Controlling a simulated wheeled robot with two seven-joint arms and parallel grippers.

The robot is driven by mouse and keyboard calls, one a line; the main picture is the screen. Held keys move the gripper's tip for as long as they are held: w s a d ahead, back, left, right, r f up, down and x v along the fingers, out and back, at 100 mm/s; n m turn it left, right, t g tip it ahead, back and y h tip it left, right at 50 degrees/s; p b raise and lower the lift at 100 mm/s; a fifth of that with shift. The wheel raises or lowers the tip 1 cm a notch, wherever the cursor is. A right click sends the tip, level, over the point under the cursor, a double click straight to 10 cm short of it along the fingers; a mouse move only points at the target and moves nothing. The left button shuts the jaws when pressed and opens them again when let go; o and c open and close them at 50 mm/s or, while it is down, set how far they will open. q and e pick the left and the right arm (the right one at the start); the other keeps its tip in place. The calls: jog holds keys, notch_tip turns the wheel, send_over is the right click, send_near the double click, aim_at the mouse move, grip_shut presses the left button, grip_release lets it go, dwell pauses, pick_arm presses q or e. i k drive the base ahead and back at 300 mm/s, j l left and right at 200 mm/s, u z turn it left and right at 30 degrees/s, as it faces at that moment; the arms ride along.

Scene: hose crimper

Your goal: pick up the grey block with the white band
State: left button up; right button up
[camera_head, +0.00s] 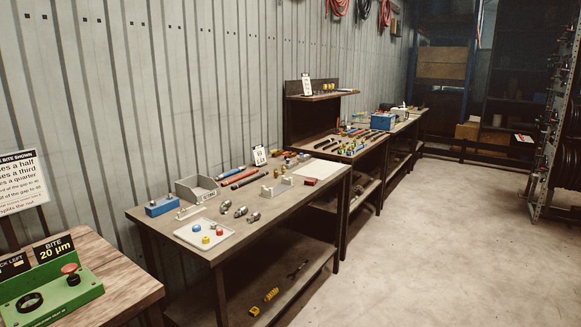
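I cannot make out a grey block with a white band for certain at this size. Small grey metal pieces lie on the near workbench (290,205): one (225,206) right of the grey open bin (198,189), one (240,212) beside it, and one (254,217) nearer the front edge. A light grey low bracket-like piece (275,190) stands farther along the bench. No white band is clear on any of them. Neither of my grippers is in view.
A white tray (187,236) holding small coloured pieces and a blue box (162,206) sit at the bench's near end. A green device with a red button (70,269) stands on the lower-left table. More cluttered benches run behind. The floor (430,250) at right is open.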

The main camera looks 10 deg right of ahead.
aim_at(301, 159)
jog(key=i+l+z, duration=0.55)
jog(key=i, duration=0.2)
jog(key=i+l+z, duration=0.3)
jog(key=i+z, duration=0.25)
jog(key=i, duration=0.25)
jog(key=i+z, duration=0.2)
jog(key=i, duration=1.5)
jog(key=i+l+u, duration=0.1)
jog(key=i+u, duration=0.4)
jog(key=i+l+u, duration=0.25)
jog(key=u, duration=0.2)
jog(key=i+l+u, duration=0.35)
jog(key=u, duration=0.15)
jog(key=i+u, duration=0.25)
jog(key=u, duration=0.2)
jog(key=i+l+u, duration=0.1)
jog(key=i+u, duration=0.15)
jog(key=u, duration=0.2)
jog(key=i+l+u, duration=0.2)
jog(key=u, duration=0.25)
jog(key=i+l+u, duration=0.2)
jog(key=u, duration=0.25)
jog(key=i+l+u, duration=0.1)
jog(key=l+u, duration=0.35)
jog(key=j, duration=0.1)
